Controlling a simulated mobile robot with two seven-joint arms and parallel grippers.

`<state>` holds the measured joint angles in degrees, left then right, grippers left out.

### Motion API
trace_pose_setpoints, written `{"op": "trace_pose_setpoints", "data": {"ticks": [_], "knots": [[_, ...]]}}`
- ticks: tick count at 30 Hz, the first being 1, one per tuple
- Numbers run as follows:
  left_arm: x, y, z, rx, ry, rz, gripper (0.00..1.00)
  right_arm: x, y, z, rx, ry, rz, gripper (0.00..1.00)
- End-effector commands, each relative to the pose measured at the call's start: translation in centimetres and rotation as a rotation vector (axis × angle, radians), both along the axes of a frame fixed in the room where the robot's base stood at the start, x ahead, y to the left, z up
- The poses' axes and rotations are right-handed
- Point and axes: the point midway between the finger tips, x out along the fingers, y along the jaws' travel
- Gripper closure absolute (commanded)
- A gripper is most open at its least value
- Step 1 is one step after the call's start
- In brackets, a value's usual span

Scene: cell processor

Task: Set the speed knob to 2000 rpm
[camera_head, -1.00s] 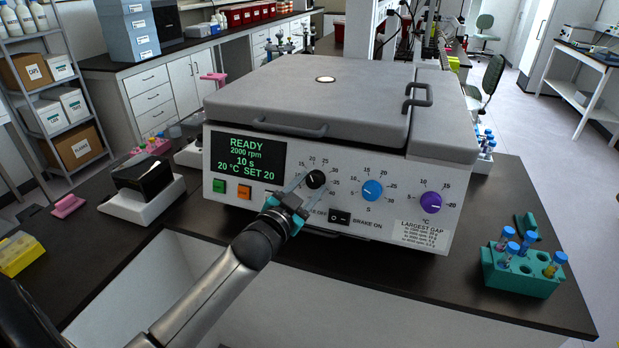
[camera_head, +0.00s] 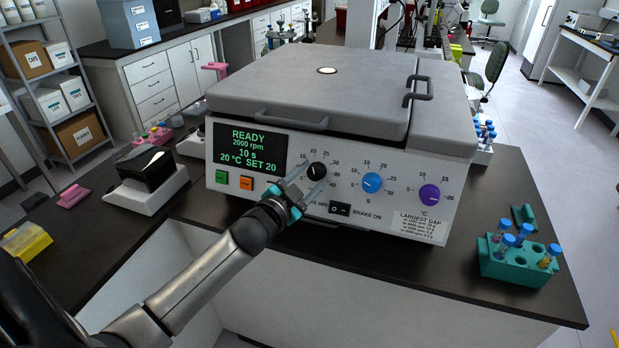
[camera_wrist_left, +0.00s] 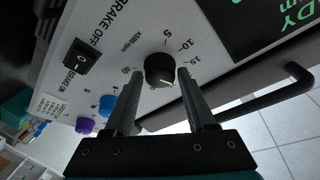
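The black speed knob (camera_head: 317,171) is on the front panel of the grey cell processor (camera_head: 330,215), right of its display. The green display (camera_head: 250,149) reads READY, 2000 rpm, 10 s, 20 °C SET 20. My left gripper (camera_head: 312,175) is open, with one finger on each side of the knob. In the left wrist view, the knob (camera_wrist_left: 159,70) sits between the tips of the left gripper (camera_wrist_left: 158,75), with a visible gap on each side. A white pointer line shows on the knob, beside the x100 rpm scale. My right gripper is out of view.
The blue knob (camera_head: 372,183) and purple knob (camera_head: 429,195) are to the right. The brake switch (camera_head: 340,209) is just below the speed knob. A teal tube rack (camera_head: 515,268) stands at the bench's right. A handle (camera_head: 290,122) projects from the lid's front.

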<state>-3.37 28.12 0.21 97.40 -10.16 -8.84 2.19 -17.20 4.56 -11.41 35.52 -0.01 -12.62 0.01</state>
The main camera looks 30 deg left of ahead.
Motion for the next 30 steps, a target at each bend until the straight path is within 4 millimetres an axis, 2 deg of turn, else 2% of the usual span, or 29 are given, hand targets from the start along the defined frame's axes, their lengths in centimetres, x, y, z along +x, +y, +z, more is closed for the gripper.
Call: {"op": "trace_pose_setpoints", "data": {"ticks": [1, 6, 17, 23, 30], "knots": [[0.0, 0.0, 0.0, 0.000, 0.000, 0.000, 0.38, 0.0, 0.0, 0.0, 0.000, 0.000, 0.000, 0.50], [0.0, 0.0, 0.0, -0.001, 0.000, 0.000, 0.21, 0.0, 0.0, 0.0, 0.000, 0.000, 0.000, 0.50], [-0.6, -0.1, 0.0, -0.002, 0.001, 0.000, 0.21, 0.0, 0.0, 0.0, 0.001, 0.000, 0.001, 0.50], [-3.0, -0.1, 0.1, -0.002, 0.003, 0.000, 0.21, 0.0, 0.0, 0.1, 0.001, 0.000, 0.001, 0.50], [-6.6, -0.3, 0.3, -0.002, 0.003, 0.000, 0.21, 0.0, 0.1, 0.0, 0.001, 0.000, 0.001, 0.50]]}}
